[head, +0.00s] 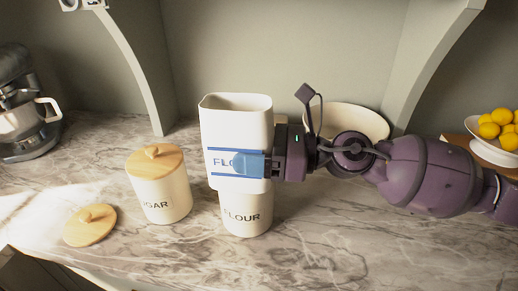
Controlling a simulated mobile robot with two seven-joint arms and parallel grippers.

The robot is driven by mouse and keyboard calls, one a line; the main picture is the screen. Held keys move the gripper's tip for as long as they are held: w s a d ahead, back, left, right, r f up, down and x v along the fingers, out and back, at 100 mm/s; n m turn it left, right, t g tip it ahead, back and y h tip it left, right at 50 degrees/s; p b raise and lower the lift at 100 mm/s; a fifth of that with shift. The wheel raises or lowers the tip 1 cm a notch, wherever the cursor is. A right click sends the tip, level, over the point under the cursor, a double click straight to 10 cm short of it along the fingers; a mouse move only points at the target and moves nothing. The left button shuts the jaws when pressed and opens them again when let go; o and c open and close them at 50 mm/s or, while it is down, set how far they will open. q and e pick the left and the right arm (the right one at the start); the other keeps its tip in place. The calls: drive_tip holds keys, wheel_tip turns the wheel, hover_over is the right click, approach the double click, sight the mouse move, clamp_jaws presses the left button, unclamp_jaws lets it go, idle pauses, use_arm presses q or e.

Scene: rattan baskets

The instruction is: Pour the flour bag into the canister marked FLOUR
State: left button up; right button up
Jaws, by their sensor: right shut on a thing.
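The white flour bag (236,118) with a blue band stands upright, its open top facing up. My right gripper (252,165) is shut on the bag from the right, across the blue label, and hides part of the lettering. The canister marked FLOUR (247,214) stands on the counter directly below the bag in the picture. The bag hides the canister's rim, so I cannot tell how far apart they are. A loose wooden lid (91,225) lies on the counter at the left. My left gripper is not in view.
A canister marked SUGAR (163,195), its wooden lid on, stands just left of the FLOUR canister. A pale bowl (358,121) is behind my right arm. A stand mixer (22,110) is far left; lemons (499,120) sit far right. The front right counter is clear.

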sight(248, 193)
drive_tip(key=shift+w+r, duration=0.2)
drive_tip(key=shift+r, duration=0.05)
drive_tip(key=shift+m, duration=0.3)
drive_tip(key=shift+s+a+f+m+p, duration=0.1)
drive_tip(key=shift+s+m+p, duration=0.4)
drive_tip(key=shift+m, duration=0.1)
idle(0.4)
drive_tip(key=shift+s+m+p, duration=0.3)
drive_tip(key=shift+s+m, duration=0.1)
drive_tip(key=shift+m, duration=0.3)
idle(0.4)
drive_tip(key=shift+s+a+f+m+p, duration=0.15)
drive_tip(key=shift+s+m+p, duration=0.25)
drive_tip(key=shift+m, duration=0.2)
idle(0.4)
drive_tip(key=shift+s+f+m, duration=0.1)
drive_tip(key=shift+s+m, duration=0.25)
drive_tip(key=shift+m, duration=0.15)
drive_tip(key=shift+s+a+f+m, duration=0.1)
drive_tip(key=shift+f+m, duration=0.2)
idle(0.6)
drive_tip(key=shift+s+f, duration=0.1)
drive_tip(key=shift+f, duration=0.1)
idle(0.3)
